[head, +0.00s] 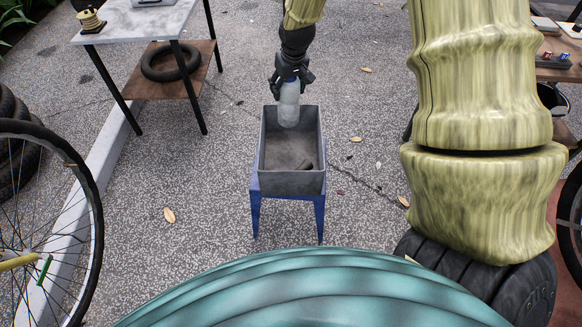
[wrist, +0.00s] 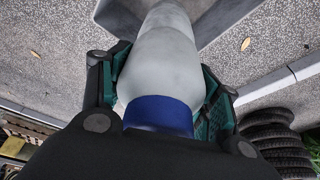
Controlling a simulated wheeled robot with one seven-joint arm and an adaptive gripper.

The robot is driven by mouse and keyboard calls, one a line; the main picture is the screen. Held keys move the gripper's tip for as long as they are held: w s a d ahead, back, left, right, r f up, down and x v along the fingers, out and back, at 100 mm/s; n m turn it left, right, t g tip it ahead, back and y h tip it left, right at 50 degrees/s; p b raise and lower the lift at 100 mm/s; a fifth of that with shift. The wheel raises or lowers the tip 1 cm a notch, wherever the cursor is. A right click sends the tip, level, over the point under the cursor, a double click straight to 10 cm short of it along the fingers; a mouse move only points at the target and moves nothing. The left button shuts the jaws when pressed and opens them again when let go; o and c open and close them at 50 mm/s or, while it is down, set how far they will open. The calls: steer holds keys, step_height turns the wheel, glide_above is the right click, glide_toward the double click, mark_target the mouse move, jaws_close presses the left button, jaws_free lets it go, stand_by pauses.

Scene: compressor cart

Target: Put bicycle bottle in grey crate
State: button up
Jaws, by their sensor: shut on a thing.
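The bicycle bottle (head: 289,106) is pale and translucent. My gripper (head: 289,82) is shut on it near its upper end and holds it roughly upright, over the far end of the grey crate. In the wrist view the bottle (wrist: 162,65) shows a blue band close to my gripper (wrist: 160,95), with a finger on each side. The grey crate (head: 290,183) is open at the top and stands on a blue stand. The bottle's lower end appears at or just inside the crate's far rim; its exact height is hard to tell.
A bicycle wheel (head: 98,215) is at left.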

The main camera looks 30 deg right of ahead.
steer(key=d+f+b, duration=0.2)
steer(key=f+b, duration=0.1)
steer(key=f, duration=0.4)
steer(key=d+f+b, duration=0.2)
steer(key=f+b, duration=0.1)
steer(key=f, duration=0.5)
steer(key=shift+s+d+f, duration=0.15)
steer(key=shift+d+f, duration=0.1)
steer(key=shift+d, duration=0.15)
steer(key=shift+f, duration=0.1)
steer(key=o, duration=1.4)
steer(key=shift+c, duration=0.2)
steer(key=p+v, duration=0.2)
steer(key=v, duration=1)
